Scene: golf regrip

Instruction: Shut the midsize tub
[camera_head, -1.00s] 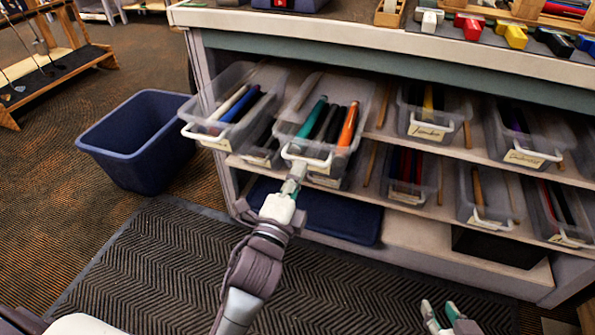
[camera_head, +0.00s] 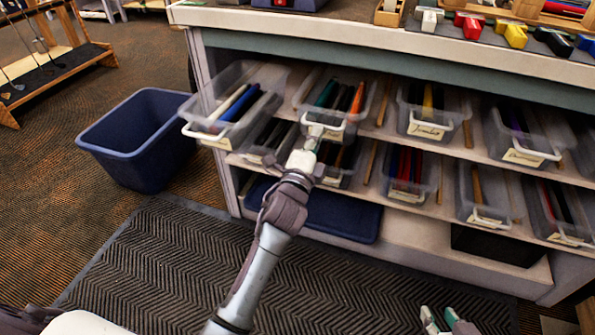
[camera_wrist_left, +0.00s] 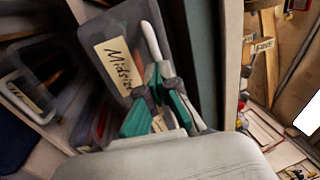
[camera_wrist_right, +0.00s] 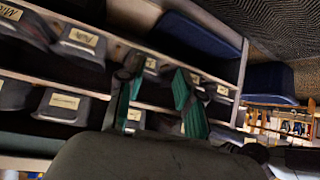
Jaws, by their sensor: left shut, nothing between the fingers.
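The midsize tub (camera_head: 333,108) is a clear bin on the upper shelf, second from the left, holding several coloured grips. Its front and white handle (camera_head: 323,131) stand close to the shelf edge. In the left wrist view its "Midsize" label (camera_wrist_left: 118,66) and the white handle (camera_wrist_left: 152,40) show close up. My left gripper (camera_head: 312,138) is shut and empty at the tub's front, by the handle; contact is not clear. My right gripper (camera_head: 446,317) is open and empty, low at the front, away from the tub; its fingers also show in the right wrist view (camera_wrist_right: 155,88).
The tub to the left (camera_head: 235,103) sticks out past the shelf edge. Other labelled tubs (camera_head: 430,112) fill both shelves. A blue bin (camera_head: 137,135) stands on the floor at left. The dark mat (camera_head: 170,265) in front is clear.

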